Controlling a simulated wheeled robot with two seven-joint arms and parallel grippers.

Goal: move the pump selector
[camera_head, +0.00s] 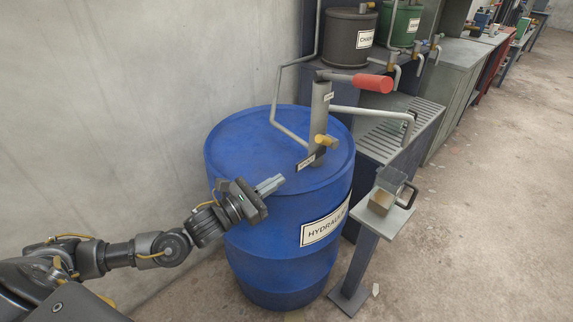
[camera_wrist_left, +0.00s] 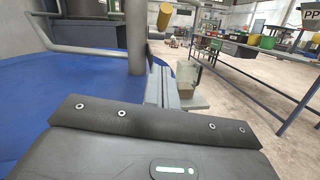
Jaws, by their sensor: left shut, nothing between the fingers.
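The pump (camera_head: 319,120) stands upright on top of a blue drum (camera_head: 240,150) labelled HYDRAULIC. A yellow knob (camera_head: 325,140), which looks like the selector, sticks out low on the pump's right side, with a small lettered plate (camera_head: 311,159) below it. The yellow knob also shows in the left wrist view (camera_wrist_left: 165,17), above and beyond the fingers. My left gripper (camera_head: 270,184) is shut and empty, over the drum's near top edge, left of and nearer than the knob and apart from it. My right gripper is not in view.
A red-handled pump lever (camera_head: 372,83) reaches right from the pump top. A bent pipe (camera_head: 277,100) runs left of the pump, and a spout (camera_head: 370,113) runs right. Open floor lies farther right.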

